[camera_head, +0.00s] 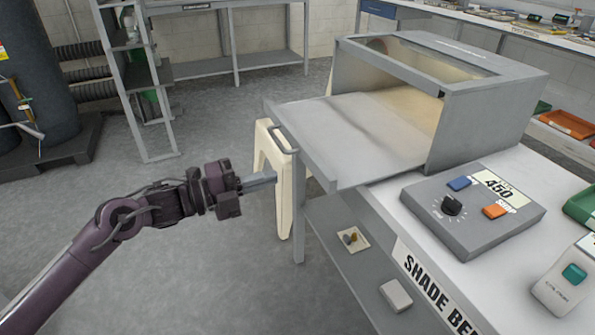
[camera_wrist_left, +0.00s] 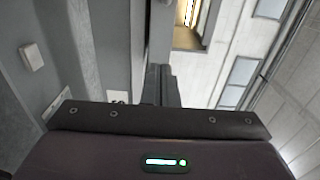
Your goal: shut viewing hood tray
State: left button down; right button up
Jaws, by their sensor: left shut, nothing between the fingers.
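The grey viewing hood (camera_head: 470,100) stands on the bench with a window in its sloped top. Its tray (camera_head: 345,130) is slid out toward the left, well past the bench edge. A bar handle (camera_head: 278,138) runs along the tray's front end. My left gripper (camera_head: 273,178) is shut and empty. In the head view it lies left of the tray's front end and lower in the picture than the handle. Its closed fingers also show in the left wrist view (camera_wrist_left: 162,85). I cannot tell how far they are from the tray. My right gripper is not in view.
A cream stool (camera_head: 285,215) stands on the floor just behind my left fingertips. A grey control box (camera_head: 472,210) sits on the bench in front of the hood.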

aim_at(312, 167)
pick_arm(q)
jog(key=x, duration=0.7)
jog(key=shift+w+d+f, duration=0.1)
jog(key=shift+d, duration=0.1)
